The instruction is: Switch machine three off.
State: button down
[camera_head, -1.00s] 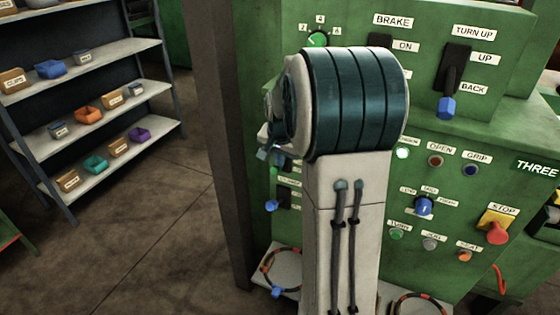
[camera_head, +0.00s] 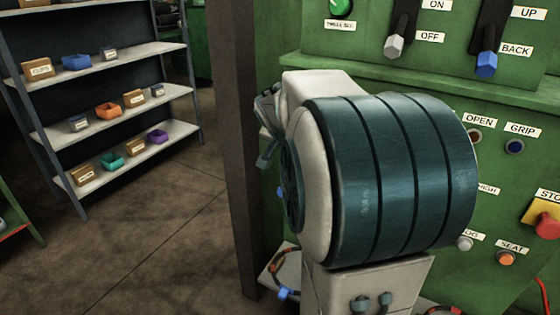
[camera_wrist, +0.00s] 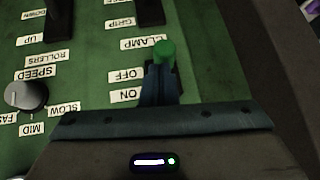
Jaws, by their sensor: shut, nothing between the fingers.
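Machine three is the green panel (camera_head: 420,75) filling the right of the head view. Its stop control is a red button on a yellow plate (camera_head: 548,222) at the right edge. Above, a grey-tipped lever (camera_head: 395,45) hangs down beside OFF, and a blue-tipped lever (camera_head: 487,62) hangs beside BACK. In the wrist view my gripper (camera_wrist: 160,82) is shut and empty. Its dark fingers overlap a green-knobbed lever (camera_wrist: 165,52) near the CLAMP, OFF and ON labels. I cannot tell whether they touch. My arm hides the middle of the panel in the head view.
A grey speed knob (camera_wrist: 25,95) is at the left in the wrist view. Other lever slots lie beyond it. In the head view a shelf (camera_head: 110,120) with small bins stands at the left, and a dark post (camera_head: 232,150) stands beside the panel. The floor (camera_head: 165,240) between is clear.

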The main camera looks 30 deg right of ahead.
jog(key=shift+f+b, duration=0.45)
jog(key=shift+b, duration=0.15)
jog(key=shift+r, duration=0.15)
jog(key=shift+a+r, duration=0.1)
jog(key=shift+r, duration=0.1)
jog(key=shift+r+p, duration=0.5)
jog(key=shift+r, duration=0.1)
jog(key=shift+r, duration=0.1)
jog(key=s+a+f+p+v, duration=0.1)
jog(key=v, duration=0.8)
jog(key=shift+a, duration=0.25)
